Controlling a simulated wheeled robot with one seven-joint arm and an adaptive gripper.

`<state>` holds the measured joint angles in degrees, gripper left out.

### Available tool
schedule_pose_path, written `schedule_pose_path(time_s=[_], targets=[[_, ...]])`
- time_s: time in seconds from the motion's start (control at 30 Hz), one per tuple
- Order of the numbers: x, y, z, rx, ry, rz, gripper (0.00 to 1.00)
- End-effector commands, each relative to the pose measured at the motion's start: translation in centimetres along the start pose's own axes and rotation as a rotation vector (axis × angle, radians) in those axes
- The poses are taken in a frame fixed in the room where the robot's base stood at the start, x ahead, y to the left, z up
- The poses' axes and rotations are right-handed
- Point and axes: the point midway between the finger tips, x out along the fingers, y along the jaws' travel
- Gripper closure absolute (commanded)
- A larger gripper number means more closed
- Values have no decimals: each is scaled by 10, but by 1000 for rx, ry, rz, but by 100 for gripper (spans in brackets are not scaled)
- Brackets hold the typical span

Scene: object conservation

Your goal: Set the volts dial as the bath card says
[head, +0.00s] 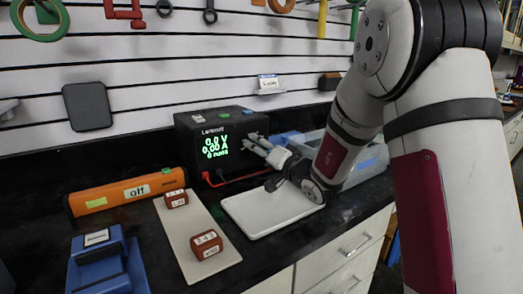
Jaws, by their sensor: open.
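The black power supply (208,121) stands against the back wall. Its green display (214,147) reads 0.0 V, 0.00 A and a third line that looks like 0 mins. My gripper (251,142) is open at the right side of its front, fingers pointing left at the panel. The fingers and wrist hide the dials, so I cannot tell which dial is between them or whether they touch it. No card can be surely read as the bath card. A small white label (268,82) on the wall has writing too small to read surely.
A white tray (258,228) lies below my wrist. Left of it, a pale board (190,228) bears two red-brown labelled blocks (206,244). A red lead (247,178) runs from the supply.

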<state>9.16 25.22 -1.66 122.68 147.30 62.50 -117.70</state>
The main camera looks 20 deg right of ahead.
Motion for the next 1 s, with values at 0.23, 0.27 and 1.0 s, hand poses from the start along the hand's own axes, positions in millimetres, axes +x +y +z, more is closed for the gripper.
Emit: schedule_pose_path(time_s=[0.23, 0.27, 1.0], targets=[[0, 0, 0, 0, 0, 0, 56], [0, 0, 0, 0, 0, 0, 63], [0, 1, 1, 175, 2, -2, 93]])
